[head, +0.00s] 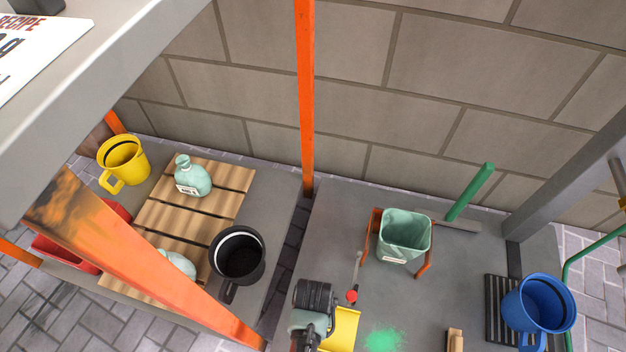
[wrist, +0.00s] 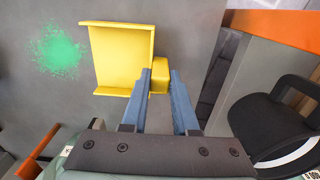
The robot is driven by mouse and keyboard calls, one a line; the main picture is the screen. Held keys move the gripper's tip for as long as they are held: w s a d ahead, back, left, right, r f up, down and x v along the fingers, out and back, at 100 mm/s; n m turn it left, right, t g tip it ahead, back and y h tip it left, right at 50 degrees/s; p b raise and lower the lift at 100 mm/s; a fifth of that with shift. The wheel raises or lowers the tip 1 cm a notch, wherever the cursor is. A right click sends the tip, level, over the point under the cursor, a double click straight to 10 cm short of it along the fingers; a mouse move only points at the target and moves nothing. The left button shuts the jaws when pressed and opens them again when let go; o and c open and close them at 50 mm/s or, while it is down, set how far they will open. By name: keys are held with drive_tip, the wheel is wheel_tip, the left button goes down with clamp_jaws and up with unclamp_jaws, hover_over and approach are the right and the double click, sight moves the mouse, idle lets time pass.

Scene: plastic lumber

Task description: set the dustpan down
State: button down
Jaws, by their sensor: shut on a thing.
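The yellow dustpan (wrist: 122,58) shows in the wrist view, its flat pan to the left and its short handle (wrist: 160,76) between my fingers. My gripper (wrist: 162,80) is shut on that handle. In the head view the dustpan (head: 343,330) is partly hidden by my wrist at the bottom middle, over the left part of the grey right-hand worktop (head: 330,225). I cannot tell whether its underside touches the worktop. A patch of green powder (head: 384,340) lies to its right, and also shows in the wrist view (wrist: 58,50).
A pale green bucket (head: 404,238) stands between orange brackets behind the powder. A green-handled tool (head: 470,192) is behind it. A blue mug (head: 540,305) sits at right by a black slatted mat (head: 497,295). A black mug (head: 238,258) stands left across a gap.

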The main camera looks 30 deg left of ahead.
drive_tip(key=shift+f, duration=0.55)
drive_tip(key=shift+r, duration=0.1)
drive_tip(key=c, duration=0.7)
unclamp_jaws()
wheel_tip(320, 180, up, 12)
drive_tip(key=p, duration=0.7)
drive_tip(key=shift+p, duration=0.4)
